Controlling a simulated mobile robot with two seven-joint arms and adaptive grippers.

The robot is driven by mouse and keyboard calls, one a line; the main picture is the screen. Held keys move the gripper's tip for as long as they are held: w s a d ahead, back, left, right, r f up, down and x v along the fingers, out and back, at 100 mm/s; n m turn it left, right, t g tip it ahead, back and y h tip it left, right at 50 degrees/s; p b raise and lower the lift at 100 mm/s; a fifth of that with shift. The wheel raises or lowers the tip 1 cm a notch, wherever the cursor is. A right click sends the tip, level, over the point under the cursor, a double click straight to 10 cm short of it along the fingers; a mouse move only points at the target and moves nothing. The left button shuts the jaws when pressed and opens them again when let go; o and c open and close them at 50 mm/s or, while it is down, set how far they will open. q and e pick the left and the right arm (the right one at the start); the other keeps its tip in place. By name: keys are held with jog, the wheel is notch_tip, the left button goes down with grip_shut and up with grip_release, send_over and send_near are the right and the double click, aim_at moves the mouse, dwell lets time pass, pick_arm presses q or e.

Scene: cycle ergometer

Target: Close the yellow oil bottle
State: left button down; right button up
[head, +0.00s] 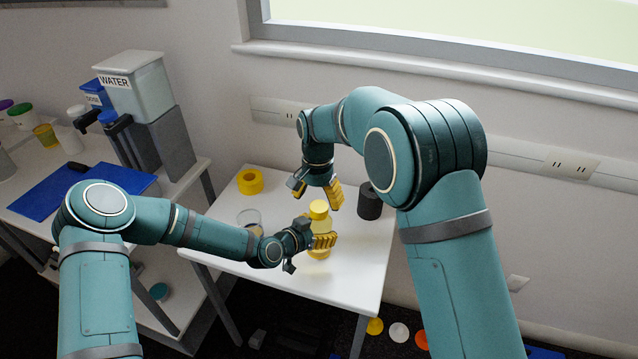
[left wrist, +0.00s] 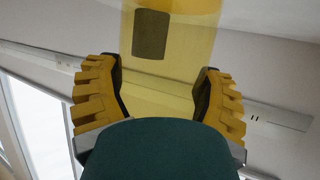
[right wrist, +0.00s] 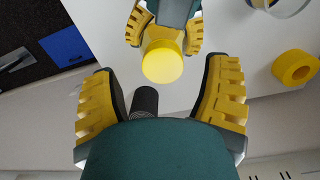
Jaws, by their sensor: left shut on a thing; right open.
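The yellow oil bottle (head: 319,252) stands upright near the middle of the small white table, see-through yellow with a yellow cap (head: 318,207) on its top. The cap shows as a round disc in the right wrist view (right wrist: 162,62); I cannot tell how tight it sits. My left gripper (head: 322,241) is shut around the bottle's side; the bottle's wall fills the space between its fingers in the left wrist view (left wrist: 170,75). My right gripper (head: 322,193) is open and empty, pointing down just above and behind the cap, not touching it.
A dark cylinder (head: 370,203) stands right of the bottle. A yellow ring (head: 250,181) and a clear glass (head: 249,217) are to the left on the white table (head: 350,265). A water dispenser (head: 135,85) stands on the left bench. Coloured discs lie on the floor.

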jog(key=n, duration=0.4)
jog(key=shift+s, duration=0.1)
jog(key=n, duration=1)
jog(key=shift+r, duration=0.2)
jog(key=n, duration=0.4)
jog(key=shift+r, duration=0.15)
jog(key=n, duration=0.4)
jog(key=shift+r, duration=0.2)
jog(key=n, duration=0.3)
jog(key=r+n, duration=0.1)
jog(key=n, duration=0.1)
jog(key=shift+n, duration=0.4)
jog(key=n, duration=0.3)
jog(key=r+n, duration=0.1)
jog(key=n, duration=0.1)
jog(key=shift+w+n, duration=0.3)
jog(key=shift+w, duration=0.05)
jog(key=n, duration=0.4)
jog(key=shift+w+d+r+t, duration=0.15)
jog(key=shift+r+t, duration=0.15)
jog(key=shift+r, duration=0.05)
